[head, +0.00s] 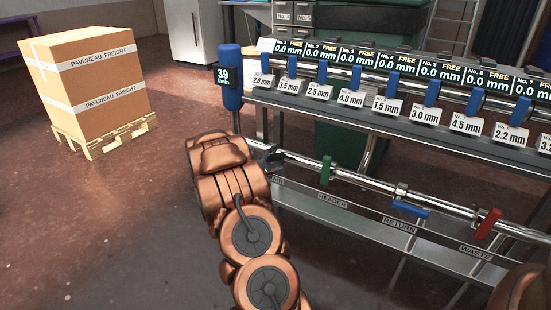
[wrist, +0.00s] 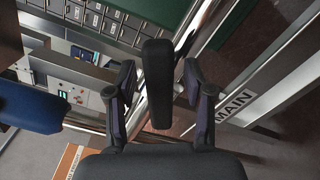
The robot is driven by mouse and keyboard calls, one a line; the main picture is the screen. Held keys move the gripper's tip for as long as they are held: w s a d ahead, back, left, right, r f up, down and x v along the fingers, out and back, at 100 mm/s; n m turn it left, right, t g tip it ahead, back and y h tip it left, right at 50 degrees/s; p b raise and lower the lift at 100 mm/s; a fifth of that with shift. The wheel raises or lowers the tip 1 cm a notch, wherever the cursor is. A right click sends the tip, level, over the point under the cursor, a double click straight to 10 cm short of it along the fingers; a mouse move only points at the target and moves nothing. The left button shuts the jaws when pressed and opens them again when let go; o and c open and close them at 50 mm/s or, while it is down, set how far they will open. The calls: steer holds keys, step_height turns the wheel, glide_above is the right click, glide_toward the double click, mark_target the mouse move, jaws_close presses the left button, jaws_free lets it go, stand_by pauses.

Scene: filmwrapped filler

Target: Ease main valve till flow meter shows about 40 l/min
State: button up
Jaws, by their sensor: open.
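The flow meter (head: 222,76) reads 39 l/min on its small screen, beside a blue cylinder (head: 231,95) at the left end of the rack. The main valve's dark lever (wrist: 156,100) stands between my fingers in the wrist view, with the MAIN label (wrist: 234,105) to its right. My gripper (wrist: 159,76) is open, one finger on each side of the lever, with visible gaps. In the head view my gripper (head: 268,156) is at the left end of the lower pipe; my arm hides most of the valve and part of its label.
Green (head: 326,170), blue (head: 410,209) and red (head: 488,223) handles sit further right on the lower pipe. Above, a rack has several blue handles and size tags (head: 351,98). A carton (head: 95,85) stands on a pallet (head: 108,136) at left, with open floor around it.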

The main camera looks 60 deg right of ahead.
steer(key=a, duration=1.2)
steer(key=shift+s, duration=0.25)
steer(key=s+a+r+m+g+y+p, duration=0.2)
steer(key=s+a+r+g+p, duration=0.15)
steer(key=s+r+p, duration=0.5)
steer(key=s+a+r+m+g+y+p, duration=0.25)
steer(key=a+r+p, duration=0.25)
steer(key=r, duration=0.6)
steer(key=s+a+r+m+g+y+p, duration=0.1)
steer(key=s+a+r+m+g+p, duration=0.2)
steer(key=s+r+p, duration=0.5)
steer(key=s+a+r+t+y+p, duration=0.2)
steer(key=a+r+y+p, duration=0.2)
steer(key=a, duration=0.7)
steer(key=s+a+r+n+t+y+p, duration=0.1)
steer(key=a+r+y+p, duration=0.3)
steer(key=a+r+p, duration=0.5)
steer(key=s+a+r+t+y+p, duration=0.3)
steer(key=a+r+p, duration=0.4)
steer(key=a, duration=0.6)
steer(key=shift+a+r+t+y, duration=0.2)
steer(key=shift+r+t+y, duration=0.1)
steer(key=shift+r+y, duration=0.4)
steer(key=shift+d, duration=0.2)
